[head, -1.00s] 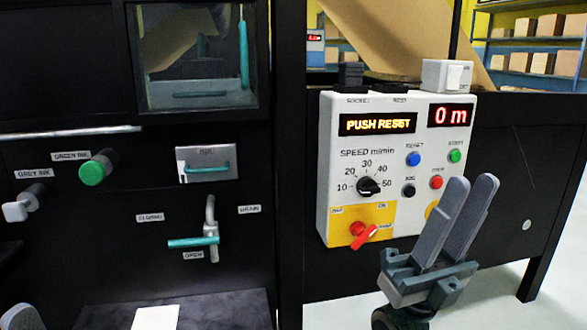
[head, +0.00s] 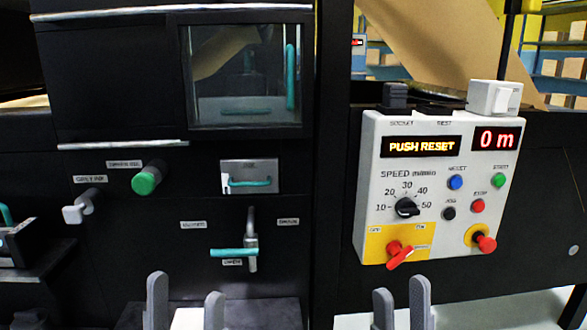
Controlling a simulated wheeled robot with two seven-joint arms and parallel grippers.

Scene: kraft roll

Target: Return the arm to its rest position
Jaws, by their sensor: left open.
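My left gripper (head: 184,305) shows at the bottom edge, left of centre, as two grey fingertips standing upright and well apart, with nothing between them. My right gripper (head: 402,305) shows at the bottom edge below the control panel (head: 372,200). Its two grey fingertips are upright with a narrow gap between them and nothing visible in it. Both fingertip pairs are clear of the panel's knobs in the picture. The rest of both grippers and arms is below the frame.
The panel has a red switch (head: 400,257), a speed knob (head: 407,207) and several buttons; its displays read PUSH RESET and 0 m. To the left are a green knob (head: 147,180), a teal-handled valve (head: 233,253), a small drawer (head: 250,163) and a window (head: 245,112).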

